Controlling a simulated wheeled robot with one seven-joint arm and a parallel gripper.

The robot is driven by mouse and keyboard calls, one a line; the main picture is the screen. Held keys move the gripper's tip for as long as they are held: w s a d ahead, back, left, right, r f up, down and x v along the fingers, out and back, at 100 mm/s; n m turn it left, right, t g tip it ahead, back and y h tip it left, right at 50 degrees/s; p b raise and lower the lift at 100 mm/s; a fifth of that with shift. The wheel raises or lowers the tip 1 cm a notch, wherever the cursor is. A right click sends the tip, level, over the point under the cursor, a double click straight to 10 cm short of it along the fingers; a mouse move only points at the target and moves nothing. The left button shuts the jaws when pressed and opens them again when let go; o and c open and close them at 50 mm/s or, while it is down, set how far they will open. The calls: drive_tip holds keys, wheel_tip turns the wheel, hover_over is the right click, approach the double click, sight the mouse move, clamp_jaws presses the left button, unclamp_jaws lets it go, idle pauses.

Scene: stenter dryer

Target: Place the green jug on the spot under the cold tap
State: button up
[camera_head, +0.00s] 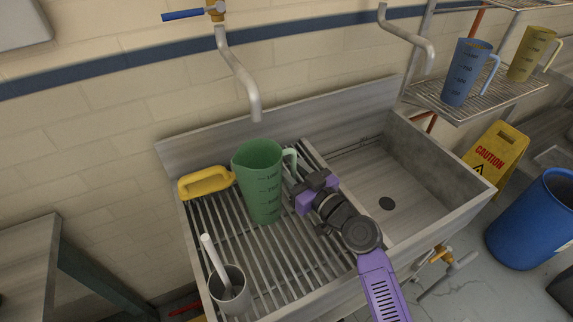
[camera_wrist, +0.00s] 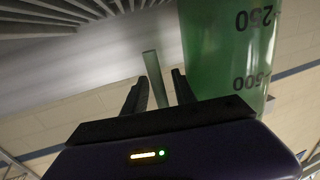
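The green jug (camera_head: 258,185) stands upright on the ribbed drainboard (camera_head: 290,262), its handle toward the right. The tap with the blue lever (camera_head: 185,15) has its spout (camera_head: 254,105) ending above and behind the jug's rim in the head view. My gripper (camera_head: 300,187) is at the jug's right side, at the handle. In the wrist view its fingers (camera_wrist: 158,82) are apart, with the green handle (camera_wrist: 152,66) between them and a gap visible beside it. The jug body (camera_wrist: 228,50) fills the upper right there. A marked spot under the tap cannot be made out.
A yellow-handled item (camera_head: 206,183) lies left of the jug. A grey cup with a white stick (camera_head: 230,288) stands at the drainboard's front left. The sink basin (camera_head: 385,180) is right, under a second spout (camera_head: 410,42). Blue (camera_head: 466,72) and yellow (camera_head: 530,53) jugs stand on a rack.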

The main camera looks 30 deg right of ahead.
drive_tip(key=shift+r, duration=0.1)
drive_tip(key=b+v, duration=0.3)
drive_tip(key=v, duration=0.9)
drive_tip(key=shift+b, duration=0.4)
